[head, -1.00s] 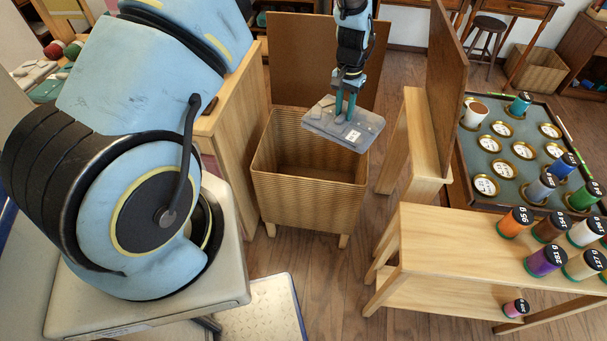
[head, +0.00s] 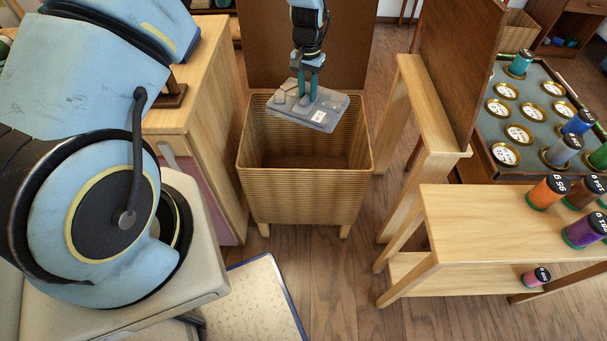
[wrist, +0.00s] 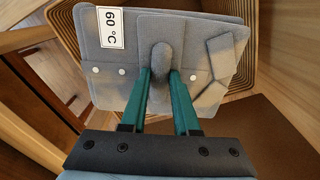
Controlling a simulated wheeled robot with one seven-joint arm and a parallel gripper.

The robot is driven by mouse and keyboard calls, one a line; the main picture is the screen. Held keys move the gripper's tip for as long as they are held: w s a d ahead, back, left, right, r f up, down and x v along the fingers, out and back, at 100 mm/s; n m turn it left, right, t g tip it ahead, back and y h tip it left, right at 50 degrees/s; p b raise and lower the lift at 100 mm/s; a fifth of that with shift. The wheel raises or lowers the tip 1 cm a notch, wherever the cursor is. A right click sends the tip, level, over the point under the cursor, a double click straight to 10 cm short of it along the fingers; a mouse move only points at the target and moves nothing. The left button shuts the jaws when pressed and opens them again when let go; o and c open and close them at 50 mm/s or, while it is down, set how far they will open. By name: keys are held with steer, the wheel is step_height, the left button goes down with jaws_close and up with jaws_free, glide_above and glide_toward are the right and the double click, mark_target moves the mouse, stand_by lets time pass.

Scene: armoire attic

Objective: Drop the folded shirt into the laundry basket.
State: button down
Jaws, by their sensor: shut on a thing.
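The folded grey shirt (head: 322,113) has a white tag and hangs from my gripper (head: 308,98) over the laundry basket. In the wrist view the shirt (wrist: 145,35) shows its "60 °C" tag, and the green fingers of my gripper (wrist: 162,75) are shut on a raised pinch of its cloth. The woven laundry basket (head: 305,195) stands open on the floor on short wooden legs. The shirt is above the rear half of its opening, near the back rim. The part of the basket's inside that shows is empty. The basket rim (wrist: 258,60) also shows behind the shirt in the wrist view.
A wooden cabinet (head: 215,130) stands close left of the basket. A brown panel (head: 345,50) rises behind it. A wooden bench (head: 480,215) with thread spools and a tray (head: 530,130) with round slots stand at the right.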

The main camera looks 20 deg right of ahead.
mark_target(307, 105)
steer(key=shift+f+b, duration=1.45)
steer(key=shift+f, duration=1.25)
steer(key=c, duration=0.6)
jaws_free()
steer(key=shift+r, duration=0.15)
step_height(307, 105, up, 10)
steer(key=shift+r+b, duration=0.1)
steer(key=shift+b, duration=0.75)
steer(key=shift+r, duration=0.2)
